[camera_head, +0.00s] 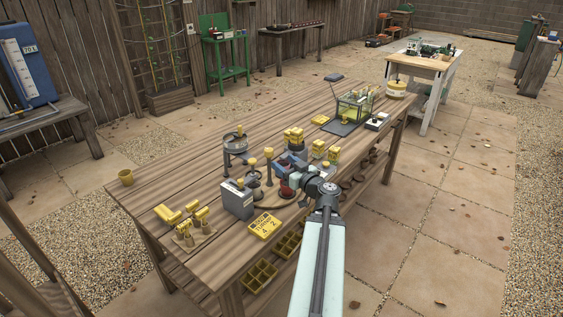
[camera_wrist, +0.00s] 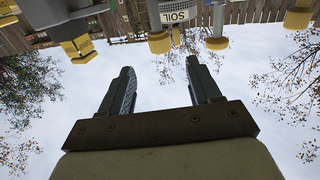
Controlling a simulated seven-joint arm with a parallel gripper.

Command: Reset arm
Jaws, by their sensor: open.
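My arm reaches in from the bottom of the head view and bends left over the near edge of the wooden table (camera_head: 185,165). My gripper (camera_wrist: 160,68) shows in the wrist view with its two dark fingers apart and only sky between them, so it is open and empty. In the head view its fingers are hard to make out among the items near the red part around the middle of the table. The wrist view looks upside down, with a grey container marked SOIL (camera_wrist: 173,14) at its top edge.
A glass case (camera_head: 353,107) is farther back. Paving right of the table is open.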

